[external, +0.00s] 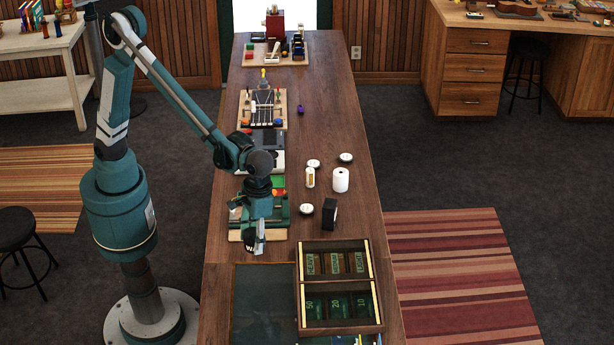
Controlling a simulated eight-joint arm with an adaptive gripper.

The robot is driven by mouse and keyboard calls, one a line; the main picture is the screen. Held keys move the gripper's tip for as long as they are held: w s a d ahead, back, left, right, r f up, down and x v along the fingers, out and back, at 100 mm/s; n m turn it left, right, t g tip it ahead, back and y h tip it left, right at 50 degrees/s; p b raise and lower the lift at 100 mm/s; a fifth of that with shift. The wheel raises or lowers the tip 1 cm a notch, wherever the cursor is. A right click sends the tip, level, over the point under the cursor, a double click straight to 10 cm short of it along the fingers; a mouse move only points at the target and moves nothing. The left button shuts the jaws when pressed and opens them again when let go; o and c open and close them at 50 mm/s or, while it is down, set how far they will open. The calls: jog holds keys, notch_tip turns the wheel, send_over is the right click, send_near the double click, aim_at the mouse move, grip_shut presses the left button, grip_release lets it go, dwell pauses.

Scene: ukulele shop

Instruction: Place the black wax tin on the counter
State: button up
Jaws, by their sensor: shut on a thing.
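My gripper (258,243) points down over the near end of the green board (277,222) on the long wooden counter (345,195). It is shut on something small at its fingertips. The fingers mostly hide it, and I cannot make out whether it is a black tin. Several low round tins, dark with pale lids, sit on the counter to the right of my gripper: one near tin (306,209), one farther tin (313,163) and one at the far right (345,157). I cannot tell which is the black wax tin.
A black block (330,215), a white roll (340,180) and a small white-and-orange bottle (310,178) stand near the tins. The right strip of counter is mostly clear.

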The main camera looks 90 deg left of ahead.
jog(key=f, duration=0.2)
jog(key=shift+w+f, duration=0.2)
jog(key=shift+f, duration=0.1)
jog(key=shift+s+f, duration=0.1)
jog(key=shift+f, duration=0.6)
send_over(257, 276)
jog(key=shift+w+f, duration=0.2)
jog(key=shift+f, duration=2.75)
jog(key=shift+f, duration=2.05)
jog(key=shift+f, duration=0.15)
jog(key=o, duration=1)
